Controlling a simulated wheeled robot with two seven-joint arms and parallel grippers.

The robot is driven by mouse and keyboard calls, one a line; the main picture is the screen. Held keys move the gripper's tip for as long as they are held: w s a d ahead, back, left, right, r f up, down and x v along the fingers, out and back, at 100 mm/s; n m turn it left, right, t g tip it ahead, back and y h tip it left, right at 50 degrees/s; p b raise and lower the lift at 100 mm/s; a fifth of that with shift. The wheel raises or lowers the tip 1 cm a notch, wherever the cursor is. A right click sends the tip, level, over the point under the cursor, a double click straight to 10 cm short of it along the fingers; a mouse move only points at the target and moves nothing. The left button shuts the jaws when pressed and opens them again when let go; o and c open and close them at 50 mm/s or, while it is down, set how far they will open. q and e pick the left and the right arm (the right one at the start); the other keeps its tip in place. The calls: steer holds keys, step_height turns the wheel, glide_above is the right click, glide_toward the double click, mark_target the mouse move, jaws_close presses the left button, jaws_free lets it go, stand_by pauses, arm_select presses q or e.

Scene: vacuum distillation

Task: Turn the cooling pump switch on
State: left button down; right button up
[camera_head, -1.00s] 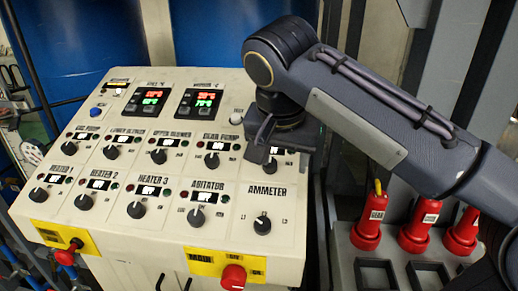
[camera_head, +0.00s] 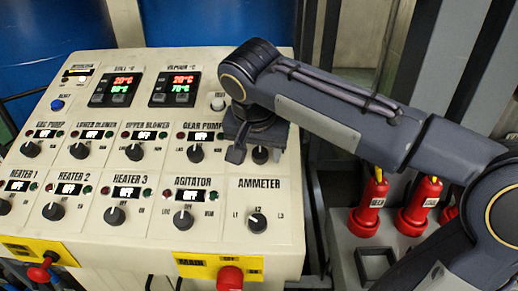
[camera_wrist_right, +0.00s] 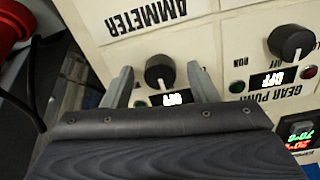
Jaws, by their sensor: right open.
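My right gripper (camera_head: 252,150) is over the right end of the panel's upper switch row in the head view. It partly covers the black knob (camera_head: 260,155) there, right of the gear pump switch (camera_head: 194,153). The right wrist view shows my right gripper (camera_wrist_right: 158,75) open, with one finger on each side of this knob (camera_wrist_right: 159,69). I cannot tell whether the fingers touch it. The small display (camera_wrist_right: 178,98) by the knob reads OFF. The knob's own label is hidden, so its name cannot be read. My left gripper is not in view.
The ammeter knob (camera_head: 257,222) and agitator knob (camera_head: 184,220) sit below. Two temperature displays (camera_head: 172,88) are above. A red main knob (camera_head: 230,279) sticks out at the front.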

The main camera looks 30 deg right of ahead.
steer(key=shift+w+f, duration=0.1)
steer(key=c, duration=1)
steer(key=shift+o, duration=0.2)
steer(key=m+b, duration=0.1)
steer(key=m, duration=0.4)
steer(key=shift+m, duration=0.4)
steer(key=m+b, duration=0.1)
steer(key=m, duration=0.5)
steer(key=shift+d, duration=0.1)
steer(key=o, duration=1)
steer(key=shift+c, duration=0.2)
